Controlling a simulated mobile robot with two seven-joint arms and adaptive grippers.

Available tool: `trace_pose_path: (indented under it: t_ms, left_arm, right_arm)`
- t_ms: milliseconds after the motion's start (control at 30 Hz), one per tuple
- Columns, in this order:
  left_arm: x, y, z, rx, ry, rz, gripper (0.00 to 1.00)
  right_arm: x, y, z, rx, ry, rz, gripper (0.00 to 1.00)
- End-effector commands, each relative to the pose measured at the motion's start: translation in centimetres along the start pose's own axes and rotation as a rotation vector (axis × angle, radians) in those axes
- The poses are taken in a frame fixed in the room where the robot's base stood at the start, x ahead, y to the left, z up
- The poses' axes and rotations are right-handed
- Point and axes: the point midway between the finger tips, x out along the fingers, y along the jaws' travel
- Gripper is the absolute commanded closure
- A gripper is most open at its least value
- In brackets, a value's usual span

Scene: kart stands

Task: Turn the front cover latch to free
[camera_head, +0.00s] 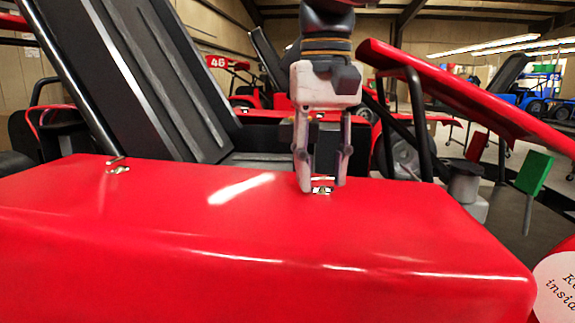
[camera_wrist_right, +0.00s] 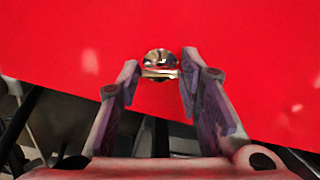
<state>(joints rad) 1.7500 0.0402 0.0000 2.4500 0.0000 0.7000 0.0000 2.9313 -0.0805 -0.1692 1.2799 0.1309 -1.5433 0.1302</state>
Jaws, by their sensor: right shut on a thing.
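The red front cover (camera_head: 150,235) spans the lower part of the head view. A small shiny metal latch (camera_head: 322,190) sits near its back edge, right of centre. My right gripper (camera_head: 322,184) points down over it, with one finger on each side, and is shut on the latch. In the right wrist view the latch (camera_wrist_right: 160,60) shows as a round metal base with a crosswise handle between the fingertips. The fingers partly hide the latch in the head view. My left gripper is not in view.
A second metal latch (camera_head: 118,169) sits at the cover's back left. Behind stand a dark kart seat (camera_head: 150,70), a red panel (camera_head: 470,95) on black tubes, and a green plate (camera_head: 534,172) on a post. A round white sign (camera_head: 556,290) is at the lower right.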

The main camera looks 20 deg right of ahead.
Motion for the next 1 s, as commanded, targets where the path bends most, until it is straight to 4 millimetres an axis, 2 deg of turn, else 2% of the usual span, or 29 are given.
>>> trace_pose_path:
  t_ms: [1000]
  left_arm:
    - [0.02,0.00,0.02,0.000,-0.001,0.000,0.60]
  right_arm:
    - [0.07,-0.01,-0.01,-0.956,-0.001,-0.002,0.95]
